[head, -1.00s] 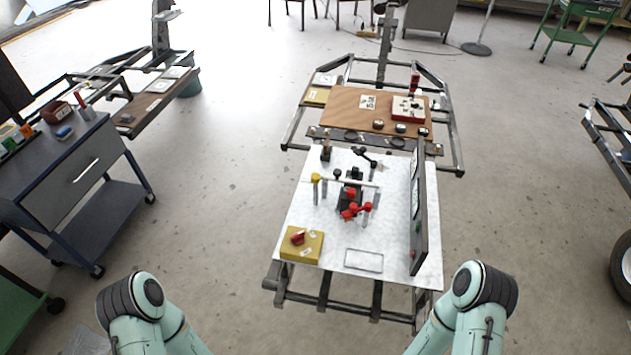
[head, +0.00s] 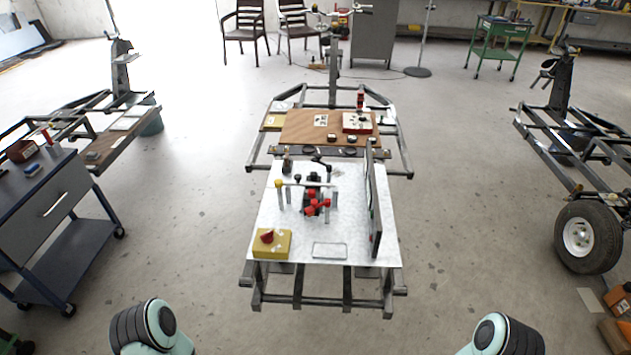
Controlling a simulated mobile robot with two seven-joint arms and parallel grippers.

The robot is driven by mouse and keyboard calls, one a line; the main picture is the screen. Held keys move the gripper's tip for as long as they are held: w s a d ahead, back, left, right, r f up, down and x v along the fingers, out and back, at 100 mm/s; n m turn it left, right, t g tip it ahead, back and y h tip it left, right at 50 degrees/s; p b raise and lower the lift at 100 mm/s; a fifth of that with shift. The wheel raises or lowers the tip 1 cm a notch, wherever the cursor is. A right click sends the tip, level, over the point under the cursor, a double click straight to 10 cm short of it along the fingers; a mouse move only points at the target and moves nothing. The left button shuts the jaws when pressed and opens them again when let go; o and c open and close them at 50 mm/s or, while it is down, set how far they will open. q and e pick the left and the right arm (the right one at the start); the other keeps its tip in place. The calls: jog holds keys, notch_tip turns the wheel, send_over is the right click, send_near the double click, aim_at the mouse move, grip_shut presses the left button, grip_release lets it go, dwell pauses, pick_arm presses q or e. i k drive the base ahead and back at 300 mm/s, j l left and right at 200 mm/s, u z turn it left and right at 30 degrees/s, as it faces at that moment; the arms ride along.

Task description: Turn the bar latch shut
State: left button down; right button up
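A white-topped work table (head: 348,254) stands ahead of me. On it, a light bar (head: 307,184) with a yellow knob (head: 279,184) at its left end runs across upright posts. I cannot tell for certain whether this is the bar latch or how it is turned. A dark mechanism with red knobs (head: 312,208) sits just below the bar. An upright dark panel (head: 375,205) stands along the right side and shows nearly edge-on, so its face is mostly hidden. Only upper parts of my arms show at the bottom edge. Neither gripper is in view.
A yellow box (head: 281,244) with a red part is at the table's front left, beside a rectangular outline (head: 330,250). A brown board (head: 300,137) lies beyond. A grey cabinet (head: 45,215) stands left, a wheeled frame (head: 584,236) right. Floor between is clear.

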aim_at(278, 183)
jog(key=j+z, duration=0.1)
jog(key=z, duration=0.35)
jog(key=i+j+z, duration=0.1)
jog(key=z, duration=0.35)
jog(key=j+z, duration=0.1)
jog(key=z, duration=0.4)
jog(key=j, duration=1.1)
jog(key=i+j, duration=0.1)
jog(key=j, duration=2.05)
jog(key=i, duration=0.05)
